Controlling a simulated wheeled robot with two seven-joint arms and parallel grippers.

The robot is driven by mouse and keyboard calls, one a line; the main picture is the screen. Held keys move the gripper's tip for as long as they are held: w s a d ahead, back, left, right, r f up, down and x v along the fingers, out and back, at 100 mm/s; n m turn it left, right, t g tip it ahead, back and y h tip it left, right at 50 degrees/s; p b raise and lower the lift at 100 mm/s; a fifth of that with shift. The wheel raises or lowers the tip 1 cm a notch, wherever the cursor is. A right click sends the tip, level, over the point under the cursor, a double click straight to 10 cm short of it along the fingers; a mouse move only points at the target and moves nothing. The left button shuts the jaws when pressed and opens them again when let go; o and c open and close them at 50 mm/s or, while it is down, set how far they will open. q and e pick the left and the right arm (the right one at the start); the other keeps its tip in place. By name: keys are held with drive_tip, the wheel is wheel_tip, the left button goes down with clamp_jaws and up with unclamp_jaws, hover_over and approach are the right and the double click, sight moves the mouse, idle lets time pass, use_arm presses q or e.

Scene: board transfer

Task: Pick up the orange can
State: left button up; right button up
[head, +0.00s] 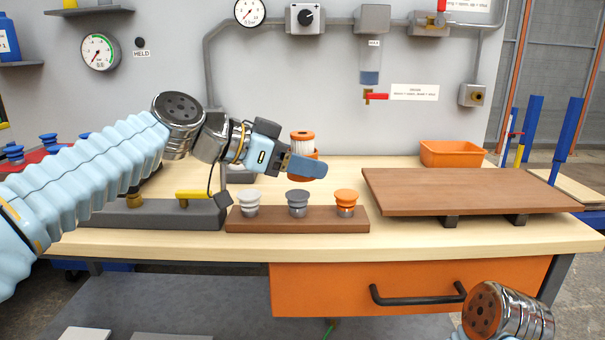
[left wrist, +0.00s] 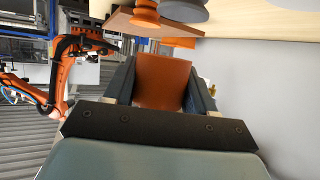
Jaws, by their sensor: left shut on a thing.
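The orange can (head: 302,141), with a pale ribbed band near its top, is between the fingers of my left gripper (head: 306,167). The near finger hides much of it in the head view. In the left wrist view the can (left wrist: 162,82) shows as a plain orange body with a dark finger on each side. The left gripper is shut on it, above and behind the small wooden board (head: 270,226). I cannot tell for sure whether the can is clear of the bench. My right gripper is out of view; only part of my right arm shows at the lower right.
The small board carries a white knob (head: 249,205), a grey knob (head: 297,203) and an orange knob (head: 346,201). A large raised wooden board (head: 460,190) fills the bench's right side. An orange bin (head: 450,153) stands behind it.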

use_arm(q)
drive_tip(key=s+r, duration=0.9)
drive_tip(key=s, duration=0.4)
drive_tip(key=shift+s+r, duration=0.2)
drive_tip(key=shift+s, duration=0.15)
drive_tip(key=shift+w+p, duration=2.1)
drive_tip(key=shift+w, duration=4.95)
